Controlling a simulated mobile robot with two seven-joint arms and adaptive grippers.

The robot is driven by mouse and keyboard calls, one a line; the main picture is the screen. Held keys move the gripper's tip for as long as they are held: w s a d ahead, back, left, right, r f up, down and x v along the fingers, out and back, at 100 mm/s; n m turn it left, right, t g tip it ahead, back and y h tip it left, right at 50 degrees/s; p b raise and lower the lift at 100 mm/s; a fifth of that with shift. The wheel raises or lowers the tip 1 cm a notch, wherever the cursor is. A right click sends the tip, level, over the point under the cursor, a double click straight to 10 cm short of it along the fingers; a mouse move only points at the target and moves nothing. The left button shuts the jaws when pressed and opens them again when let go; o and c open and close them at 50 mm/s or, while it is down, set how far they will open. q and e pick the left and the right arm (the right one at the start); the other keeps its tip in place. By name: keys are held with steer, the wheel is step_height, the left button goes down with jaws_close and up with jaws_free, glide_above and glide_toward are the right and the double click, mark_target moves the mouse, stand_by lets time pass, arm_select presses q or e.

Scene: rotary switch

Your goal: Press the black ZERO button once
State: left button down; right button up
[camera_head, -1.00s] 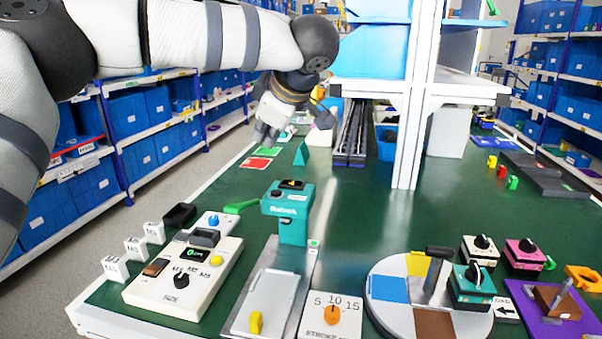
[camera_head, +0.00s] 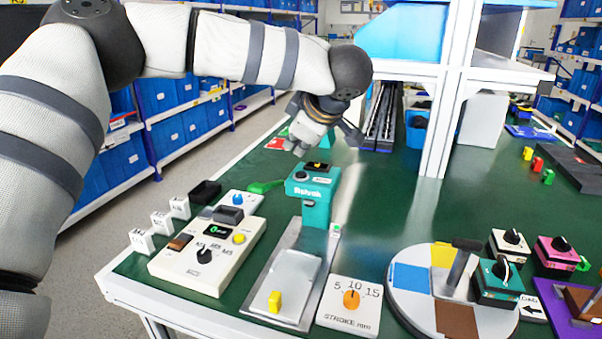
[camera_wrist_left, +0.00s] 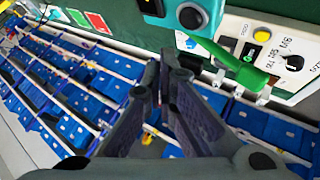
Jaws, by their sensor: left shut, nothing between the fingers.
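A teal stand-like device (camera_head: 315,200) stands on the green table. Its top carries a small display (camera_head: 318,165) and a black round button (camera_head: 301,175); I cannot read a ZERO label on it. My left gripper (camera_head: 294,147) is shut and empty, just behind and above the device top, apart from it. In the left wrist view the shut fingertips (camera_wrist_left: 168,62) point toward the teal device (camera_wrist_left: 205,12) and its black button (camera_wrist_left: 191,17), with a visible gap. My right gripper is not in view.
A white control box (camera_head: 180,266) with a dark knob and yellow button sits left of the device. A green lever (camera_head: 266,187) juts out beside it. A stroke dial (camera_head: 350,305) and a coloured turntable (camera_head: 398,303) stand in front and right. A white post (camera_head: 446,125) rises behind.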

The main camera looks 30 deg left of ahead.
mark_target(298, 174)
arm_select(q)
steer(key=shift+f, duration=1.25)
steer(key=shift+f, duration=0.1)
stand_by(0.4)
steer(key=shift+f, duration=0.3)
steer(key=shift+f, duration=0.5)
stand_by(0.7)
steer(key=shift+r, duration=0.9)
steer(key=shift+r, duration=2.55)
